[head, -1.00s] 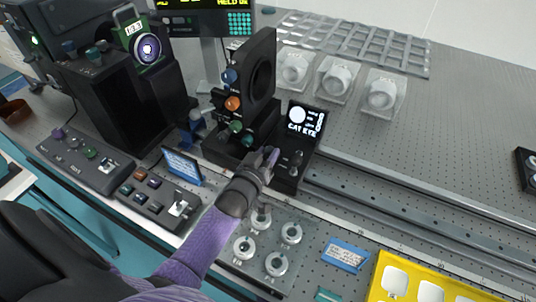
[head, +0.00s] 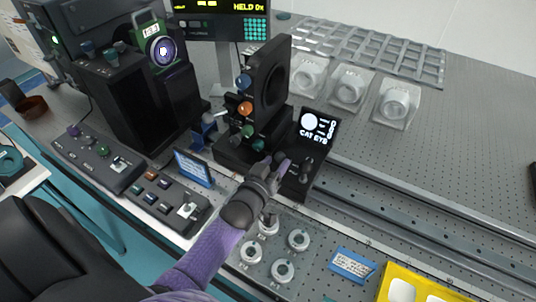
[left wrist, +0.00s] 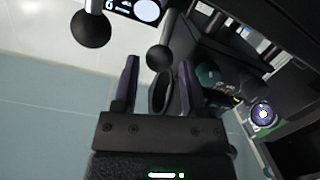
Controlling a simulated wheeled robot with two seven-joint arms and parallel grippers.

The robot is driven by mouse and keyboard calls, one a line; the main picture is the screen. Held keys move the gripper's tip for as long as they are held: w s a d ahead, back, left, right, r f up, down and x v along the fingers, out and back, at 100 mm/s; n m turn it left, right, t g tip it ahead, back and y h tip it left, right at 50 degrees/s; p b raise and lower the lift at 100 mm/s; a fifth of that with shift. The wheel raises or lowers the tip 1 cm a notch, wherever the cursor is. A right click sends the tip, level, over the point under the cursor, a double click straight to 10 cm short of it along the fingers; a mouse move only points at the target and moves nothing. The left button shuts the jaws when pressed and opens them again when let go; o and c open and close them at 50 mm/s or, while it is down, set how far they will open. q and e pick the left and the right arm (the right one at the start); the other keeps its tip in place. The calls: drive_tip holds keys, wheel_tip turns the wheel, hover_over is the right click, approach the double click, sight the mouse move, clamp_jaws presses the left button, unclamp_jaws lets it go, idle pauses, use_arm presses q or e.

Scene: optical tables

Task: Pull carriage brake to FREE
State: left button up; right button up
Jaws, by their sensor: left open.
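My left gripper (head: 273,164) reaches in from the lower left in the head view, at the near side of the black carriage (head: 292,184) with the CAT EYE panel (head: 318,126). The left wrist view shows its two fingers (left wrist: 158,84) apart, with a dark ball knob on a grey stem (left wrist: 159,57) lying in line with the gap, near the fingertips. A second ball knob (left wrist: 90,29) stands to its left, outside the fingers. I cannot tell which knob is the carriage brake, nor read any FREE mark. My right gripper is not in view.
A black upright with coloured knobs (head: 245,109) stands just behind the gripper. Round metal mounts (head: 298,239) sit in a plate in front. A blue card (head: 352,265) and yellow tray (head: 387,288) lie at lower right. Rails (head: 420,215) run right from the carriage.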

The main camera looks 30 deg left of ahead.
use_arm(q)
drive_tip(key=s+r+p, duration=0.1)
drive_tip(key=s+p, duration=0.1)
drive_tip(key=s, duration=0.6)
drive_tip(key=shift+s+d, duration=0.3)
drive_tip(key=shift+d, duration=0.1)
